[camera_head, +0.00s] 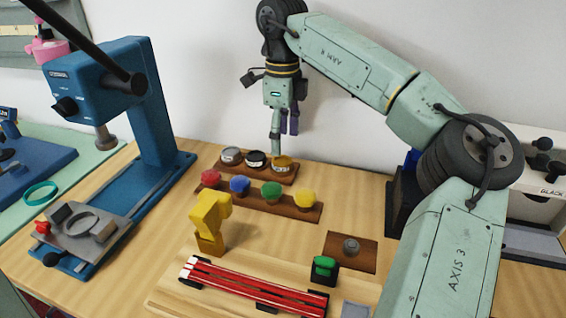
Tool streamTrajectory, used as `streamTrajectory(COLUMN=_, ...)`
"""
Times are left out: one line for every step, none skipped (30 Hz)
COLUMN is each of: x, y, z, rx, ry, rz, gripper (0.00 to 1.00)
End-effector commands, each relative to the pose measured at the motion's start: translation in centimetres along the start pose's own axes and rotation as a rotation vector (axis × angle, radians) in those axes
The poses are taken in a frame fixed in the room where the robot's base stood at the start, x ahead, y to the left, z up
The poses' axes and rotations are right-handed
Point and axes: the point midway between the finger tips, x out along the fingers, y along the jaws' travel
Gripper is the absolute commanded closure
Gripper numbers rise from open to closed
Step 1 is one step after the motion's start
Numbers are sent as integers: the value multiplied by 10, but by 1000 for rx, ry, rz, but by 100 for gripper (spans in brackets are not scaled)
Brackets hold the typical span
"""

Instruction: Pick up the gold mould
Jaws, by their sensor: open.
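The gold mould (284,162) looks like a small round gold-rimmed piece at the right end of the back wooden rack (262,174). A black round piece (256,159) and a silver round piece (230,155) sit to its left in the same rack. My gripper (282,140) hangs pointing down at the back, just above the right part of this rack in the picture. It is open, with nothing seen between its fingers. I cannot tell its exact height or depth against the gold mould.
A front rack (240,202) holds red, blue, green and yellow knobs. A yellow device (210,222) and a red-railed board (255,284) stand nearer. A blue press (150,110) stands left. A small block (350,246) lies right, beside a green-topped black piece (325,270).

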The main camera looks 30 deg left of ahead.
Motion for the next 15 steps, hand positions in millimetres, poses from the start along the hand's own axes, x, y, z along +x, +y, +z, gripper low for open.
streamTrajectory(x=3, y=0, z=0, rx=-1, ry=0, rz=0, gripper=37)
streamTrajectory(x=4, y=0, z=0, rx=-1, ry=0, rz=0, gripper=37)
streamTrajectory(x=7, y=0, z=0, rx=-1, ry=0, rz=1, gripper=37)
streamTrajectory(x=10, y=0, z=0, rx=-1, ry=-1, rz=2, gripper=37)
streamTrajectory(x=13, y=0, z=1, rx=-2, ry=-2, rz=3, gripper=37)
streamTrajectory(x=18, y=0, z=1, rx=-2, ry=-1, rz=3, gripper=37)
streamTrajectory(x=22, y=0, z=1, rx=-2, ry=0, rz=3, gripper=37)
streamTrajectory(x=27, y=0, z=1, rx=-1, ry=0, rz=4, gripper=37)
streamTrajectory(x=34, y=0, z=2, rx=-2, ry=-1, rz=4, gripper=37)
streamTrajectory(x=38, y=0, z=2, rx=-2, ry=-1, rz=3, gripper=37)
streamTrajectory(x=43, y=0, z=2, rx=-2, ry=-1, rz=3, gripper=37)
streamTrajectory(x=48, y=0, z=2, rx=-2, ry=-1, rz=2, gripper=37)
streamTrajectory(x=50, y=0, z=2, rx=-3, ry=-1, rz=2, gripper=37)
streamTrajectory(x=53, y=0, z=2, rx=-2, ry=-2, rz=1, gripper=37)
streamTrajectory(x=55, y=0, z=2, rx=-2, ry=-2, rz=1, gripper=37)
